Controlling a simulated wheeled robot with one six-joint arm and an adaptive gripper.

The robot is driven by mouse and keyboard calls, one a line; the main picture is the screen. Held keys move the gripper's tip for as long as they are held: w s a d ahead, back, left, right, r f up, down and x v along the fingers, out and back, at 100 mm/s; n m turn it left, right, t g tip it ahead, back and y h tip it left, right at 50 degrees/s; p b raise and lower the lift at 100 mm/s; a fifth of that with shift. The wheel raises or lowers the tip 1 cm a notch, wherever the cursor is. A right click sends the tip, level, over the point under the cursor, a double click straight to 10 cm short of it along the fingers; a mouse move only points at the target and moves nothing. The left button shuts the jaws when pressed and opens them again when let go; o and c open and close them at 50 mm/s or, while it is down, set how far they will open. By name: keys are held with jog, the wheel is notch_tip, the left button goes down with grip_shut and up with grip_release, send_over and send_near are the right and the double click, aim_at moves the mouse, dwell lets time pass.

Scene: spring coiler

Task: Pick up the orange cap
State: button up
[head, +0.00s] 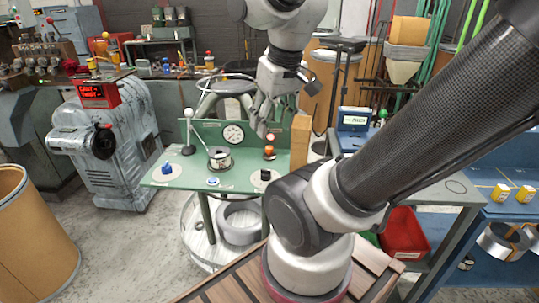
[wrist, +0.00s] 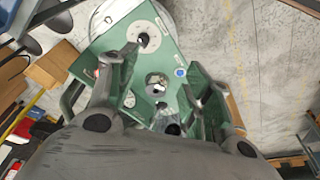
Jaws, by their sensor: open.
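A small orange cap (head: 269,150) sits on a dark base at the back right of the green table (head: 219,186), by the upright panel. My gripper (head: 262,120) hangs above the back of this table, pointing down, with the cap below it and slightly right in the head view. In the wrist view my gripper (wrist: 160,75) has its fingers spread apart with nothing between them but the table well below. A small reddish spot shows beside the left finger there; I cannot tell whether it is the cap.
The green table also carries a gauge (head: 233,134), a white-balled lever (head: 188,113), a metal cup (head: 220,157) and a blue knob (head: 166,168). A wooden block (head: 300,142) stands right of the cap. A grey machine (head: 105,145) stands left.

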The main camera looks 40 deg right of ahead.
jog(key=w+d+f+m+g, duration=0.3)
jog(key=w+d+f, duration=0.1)
jog(key=w+f, duration=0.1)
jog(key=m, duration=1.2)
send_over(269, 147)
jog(key=f, duration=0.7)
jog(key=shift+s+a+f, duration=0.2)
jog(key=shift+s+a, duration=0.1)
jog(key=shift+a, duration=0.1)
jog(key=shift+w+m, duration=0.15)
jog(key=shift+m, duration=0.85)
jog(key=shift+f, duration=0.15)
jog(key=f, duration=0.7)
jog(key=shift+d+f, duration=0.25)
jog(key=shift+d, duration=0.15)
